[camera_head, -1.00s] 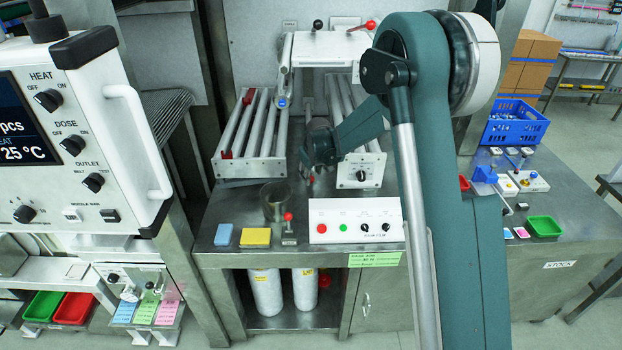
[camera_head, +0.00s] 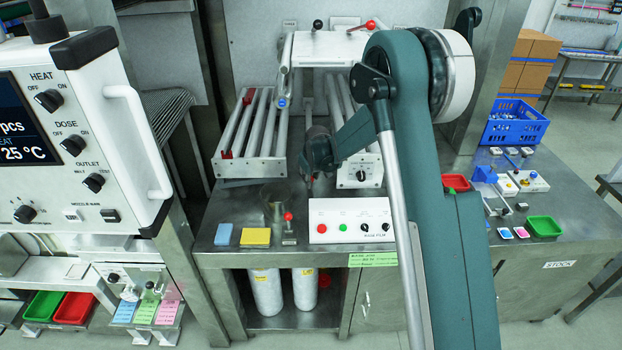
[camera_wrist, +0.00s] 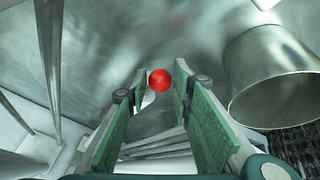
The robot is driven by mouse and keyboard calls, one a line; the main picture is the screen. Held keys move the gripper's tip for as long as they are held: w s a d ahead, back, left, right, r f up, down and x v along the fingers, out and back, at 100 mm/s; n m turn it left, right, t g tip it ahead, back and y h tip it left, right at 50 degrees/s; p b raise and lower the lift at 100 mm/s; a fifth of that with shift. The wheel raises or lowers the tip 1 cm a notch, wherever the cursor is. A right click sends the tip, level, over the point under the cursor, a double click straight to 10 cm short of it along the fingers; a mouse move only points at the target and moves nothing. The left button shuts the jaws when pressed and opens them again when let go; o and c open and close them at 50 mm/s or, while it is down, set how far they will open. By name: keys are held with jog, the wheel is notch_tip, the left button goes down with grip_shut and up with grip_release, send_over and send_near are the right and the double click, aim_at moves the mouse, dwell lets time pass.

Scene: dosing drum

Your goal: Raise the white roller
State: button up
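My gripper (camera_head: 313,178) hangs over the steel bench, between two racks of pale rollers. In the wrist view its green-padded fingers (camera_wrist: 160,82) are open, with a red ball knob (camera_wrist: 160,79) showing between their tips. I see no contact with the knob, and its stem is hidden. Pale rollers fill the left rack (camera_head: 250,128) and the right rack, partly behind my arm. A white bridge (camera_head: 330,48) with a black-knobbed and a red-knobbed lever (camera_head: 370,25) stands behind them. I cannot tell which part is the white roller.
A steel cup (camera_wrist: 275,80) stands close beside the gripper. A red-knobbed lever (camera_head: 288,216), a yellow block (camera_head: 256,237), a blue block (camera_head: 223,234) and a white button panel (camera_head: 350,220) line the bench front. White rolls (camera_head: 265,292) stand on the shelf below.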

grip_shut()
notch_tip(320, 180, up, 24)
jog(key=p, duration=0.3)
jog(key=shift+f, duration=0.1)
jog(key=shift+o, duration=2.4)
grip_release()
jog(key=v, duration=1.2)
